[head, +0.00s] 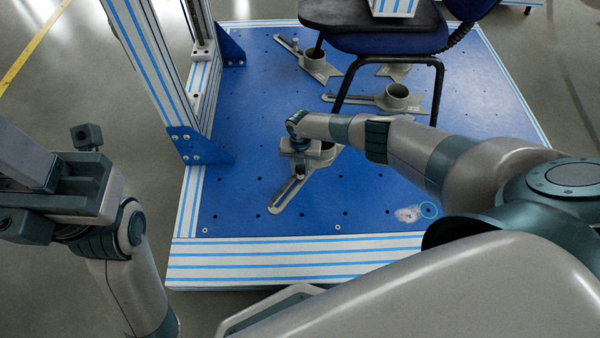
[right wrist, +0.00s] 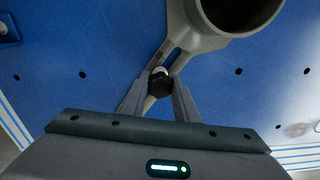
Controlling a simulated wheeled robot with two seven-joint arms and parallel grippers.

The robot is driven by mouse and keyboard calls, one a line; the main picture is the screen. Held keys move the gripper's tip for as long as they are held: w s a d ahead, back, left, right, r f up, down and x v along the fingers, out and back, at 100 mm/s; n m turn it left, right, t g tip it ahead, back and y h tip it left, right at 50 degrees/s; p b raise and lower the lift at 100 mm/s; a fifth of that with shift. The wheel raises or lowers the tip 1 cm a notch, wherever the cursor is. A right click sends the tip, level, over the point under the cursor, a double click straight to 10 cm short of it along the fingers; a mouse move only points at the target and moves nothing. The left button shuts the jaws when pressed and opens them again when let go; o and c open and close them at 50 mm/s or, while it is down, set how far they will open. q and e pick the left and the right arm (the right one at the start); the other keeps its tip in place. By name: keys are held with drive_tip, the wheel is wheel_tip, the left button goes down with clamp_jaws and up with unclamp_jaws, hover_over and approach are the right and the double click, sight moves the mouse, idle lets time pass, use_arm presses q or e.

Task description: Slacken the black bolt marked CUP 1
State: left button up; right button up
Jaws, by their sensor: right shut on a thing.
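The black bolt (right wrist: 159,84) stands in the slotted arm of a grey cup bracket in the right wrist view. My right gripper (right wrist: 161,98) is shut on its head, with one finger on each side. The bracket's round cup (right wrist: 237,14) lies just beyond it. In the head view my right gripper (head: 301,172) is over this bracket (head: 287,196), and the bolt is hidden there. No CUP 1 marking is legible. My left gripper (head: 62,182) is at the left, away from the bracket; its jaw opening is unclear.
The bracket lies on a blue perforated plate (head: 250,205) with a striped front edge. More cup brackets (head: 315,62) (head: 395,97) lie behind, near the chair's black legs (head: 437,92). A striped upright frame (head: 160,75) stands at left. The front plate is clear.

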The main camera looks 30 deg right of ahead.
drive_tip(key=shift+n, duration=0.3)
drive_tip(key=shift+n+b, duration=0.45)
drive_tip(key=shift+n, duration=1.25)
drive_tip(key=o, duration=1.1)
drive_tip(key=shift+c, duration=0.2)
